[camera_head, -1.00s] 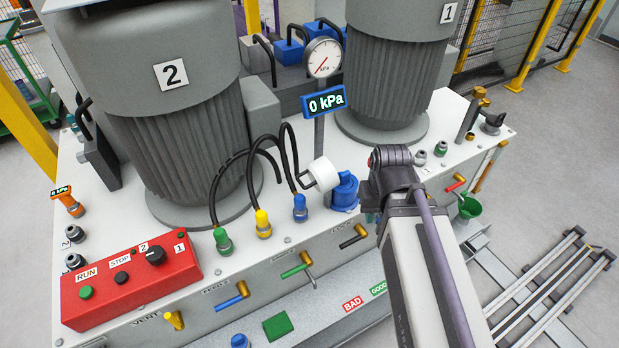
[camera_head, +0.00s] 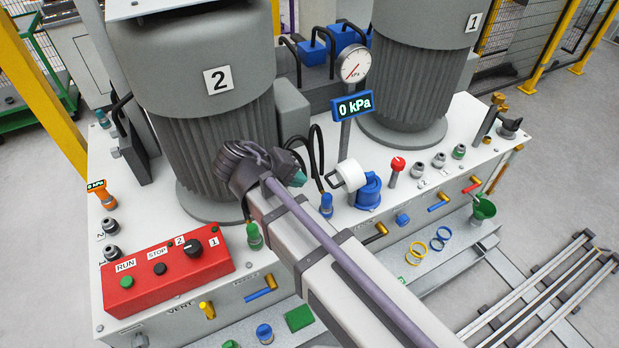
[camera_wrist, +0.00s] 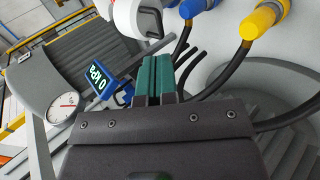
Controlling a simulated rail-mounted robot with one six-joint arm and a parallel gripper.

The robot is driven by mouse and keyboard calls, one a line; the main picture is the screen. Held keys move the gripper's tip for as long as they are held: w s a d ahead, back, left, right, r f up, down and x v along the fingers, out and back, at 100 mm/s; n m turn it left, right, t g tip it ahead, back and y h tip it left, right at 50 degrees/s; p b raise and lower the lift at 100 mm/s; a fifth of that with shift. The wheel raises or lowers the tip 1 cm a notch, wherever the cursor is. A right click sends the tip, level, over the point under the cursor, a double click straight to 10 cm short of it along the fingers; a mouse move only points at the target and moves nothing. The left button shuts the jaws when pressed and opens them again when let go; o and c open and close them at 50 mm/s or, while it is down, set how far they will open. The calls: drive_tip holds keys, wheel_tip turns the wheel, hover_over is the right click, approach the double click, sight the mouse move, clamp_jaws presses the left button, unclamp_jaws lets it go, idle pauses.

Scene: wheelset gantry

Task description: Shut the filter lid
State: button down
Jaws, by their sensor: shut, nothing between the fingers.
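The filter is a blue body (camera_head: 368,192) on the white deck, below the gauge post. Its white round lid (camera_head: 350,175) stands tilted up on the body's left side, so it is open. My gripper (camera_head: 299,179) is left of the lid, apart from it in this view, with its teal fingers shut and empty. In the wrist view the shut fingers (camera_wrist: 156,76) point towards the white lid (camera_wrist: 127,14), which is cut off by the top edge. I cannot tell the exact gap between fingers and lid.
Black hoses rise between my gripper and the lid, from a blue fitting (camera_head: 326,205) and others. The gauge (camera_head: 353,64) and its 0 kPa display (camera_head: 352,105) stand behind the filter. Motor 2 (camera_head: 214,120) is close behind my gripper. A red-topped valve (camera_head: 397,165) stands right of the filter.

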sight(343, 179)
drive_tip(key=shift+w+d+f+b, duration=0.65)
drive_tip(key=shift+w+d+f, duration=0.2)
drive_tip(key=shift+d, duration=0.6)
drive_tip(key=shift+w+d+f+b, duration=0.65)
drive_tip(key=shift+w+d, duration=0.35)
drive_tip(key=shift+d, duration=0.5)
drive_tip(key=shift+w+d+f+b, duration=0.6)
drive_tip(key=shift+w+d+f, duration=0.3)
drive_tip(key=shift+d, duration=0.55)
drive_tip(key=shift+r, duration=0.15)
